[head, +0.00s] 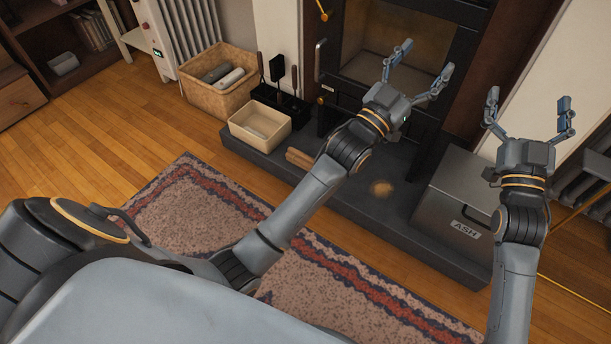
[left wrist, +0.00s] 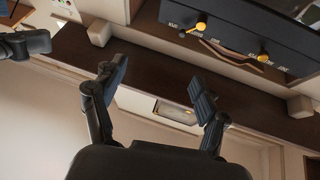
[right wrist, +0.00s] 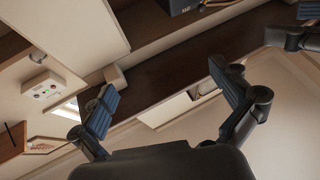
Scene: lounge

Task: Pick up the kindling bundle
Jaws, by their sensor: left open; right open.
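The kindling bundle (head: 300,157) seems to be the small tan wooden piece lying on the dark hearth slab in the head view. My left forearm passes in front of its right side, so part of it may be hidden. My left gripper (head: 425,60) is open and empty, raised in front of the stove opening, above and to the right of the bundle. My right gripper (head: 529,100) is open and empty, raised further right above the ash box. Both wrist views show spread, empty fingers, at the left wrist (left wrist: 157,75) and right wrist (right wrist: 162,78); neither shows the bundle.
On the dark hearth (head: 385,215) are a cream bin (head: 260,128), black fire tools (head: 278,92) and a grey box marked ASH (head: 458,200). A wicker log basket (head: 212,92) stands left of it. A patterned rug (head: 200,200) covers the floor in front.

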